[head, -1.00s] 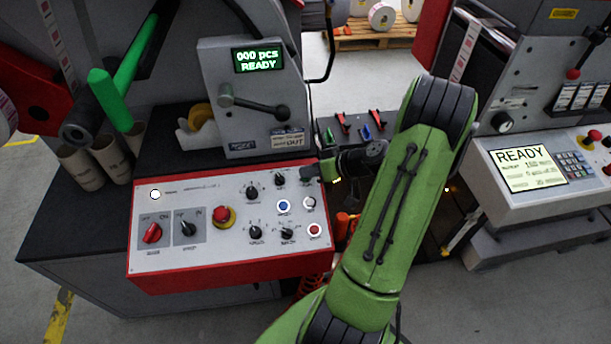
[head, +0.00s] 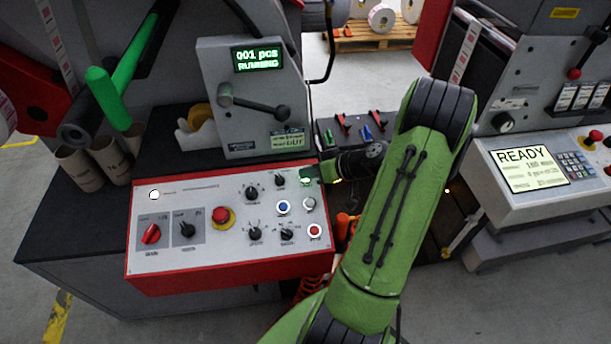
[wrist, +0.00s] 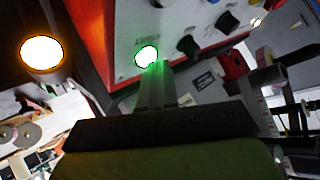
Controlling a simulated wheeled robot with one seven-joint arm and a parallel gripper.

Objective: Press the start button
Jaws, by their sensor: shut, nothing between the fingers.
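The start button (wrist: 146,56) glows bright green in the wrist view, at the panel's edge beside a partly readable START label. It also shows lit green in the head view (head: 306,181), at the upper right corner of the control panel (head: 185,262). My gripper (wrist: 159,68) is shut and empty, its fingertips right at the button's edge. I cannot tell whether they touch it. In the head view my gripper (head: 314,173) partly covers that corner. The machine display (head: 258,59) reads "001 pcs RUNNING".
The panel also holds a red emergency stop (head: 221,215), a red rotary switch (head: 151,233), several black knobs, a blue button (head: 283,207) and a red button (head: 314,231). A second machine's screen (head: 527,169) on the right reads READY. Cardboard cores (head: 80,168) stand at left.

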